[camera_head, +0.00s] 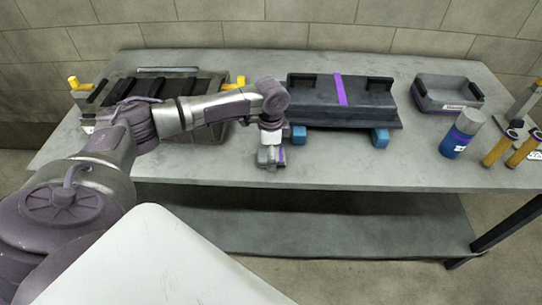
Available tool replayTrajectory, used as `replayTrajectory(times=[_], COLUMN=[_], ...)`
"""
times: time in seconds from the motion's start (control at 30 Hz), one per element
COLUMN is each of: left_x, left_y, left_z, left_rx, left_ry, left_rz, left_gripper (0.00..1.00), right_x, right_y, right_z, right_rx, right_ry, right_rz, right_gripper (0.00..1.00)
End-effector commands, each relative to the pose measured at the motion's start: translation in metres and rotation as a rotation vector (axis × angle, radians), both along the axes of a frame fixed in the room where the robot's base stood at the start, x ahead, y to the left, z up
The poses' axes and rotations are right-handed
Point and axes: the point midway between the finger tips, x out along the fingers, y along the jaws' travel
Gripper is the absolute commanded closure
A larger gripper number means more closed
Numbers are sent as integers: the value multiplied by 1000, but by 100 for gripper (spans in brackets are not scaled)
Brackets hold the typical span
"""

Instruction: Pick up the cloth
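I cannot make out a cloth for certain in the head view. My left gripper (270,163) points down over the front edge of the grey workbench (330,170), near its middle. A small grey and purple shape shows at its fingertips, and I cannot tell whether it is part of the gripper or something else. The gripper is small and seen from above, so whether its fingers are open or shut does not show. My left arm crosses the left part of the bench and hides some of it. My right gripper is not in view.
A dark ribbed part with yellow ends (185,84) lies at left behind my arm. A dark block with a purple stripe (325,92) rests on blue supports (380,138). A grey bin (445,92), blue canister (460,134) and yellow-brown cylinders (500,149) stand at right. A shelf (330,225) lies below.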

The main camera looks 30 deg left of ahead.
Motion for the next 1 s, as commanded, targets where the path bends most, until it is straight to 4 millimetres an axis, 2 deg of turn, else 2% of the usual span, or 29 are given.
replayTrajectory(times=[0.23, 0.6, 0.87, 1.0], left_x=[0, 0, 0, 1], left_y=[0, 0, 0, 0], left_z=[-1, -1, 0, 7], left_rx=[0, 0, 0, 0], left_ry=[-1, -1, -1, -2], left_rz=[0, 0, 1, 1], left_gripper=[10, 71, 73, 73], right_x=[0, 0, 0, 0], right_y=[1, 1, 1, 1], right_z=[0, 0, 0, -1], right_rx=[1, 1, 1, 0], right_ry=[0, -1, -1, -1], right_rz=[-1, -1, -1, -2], right_gripper=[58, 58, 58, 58])
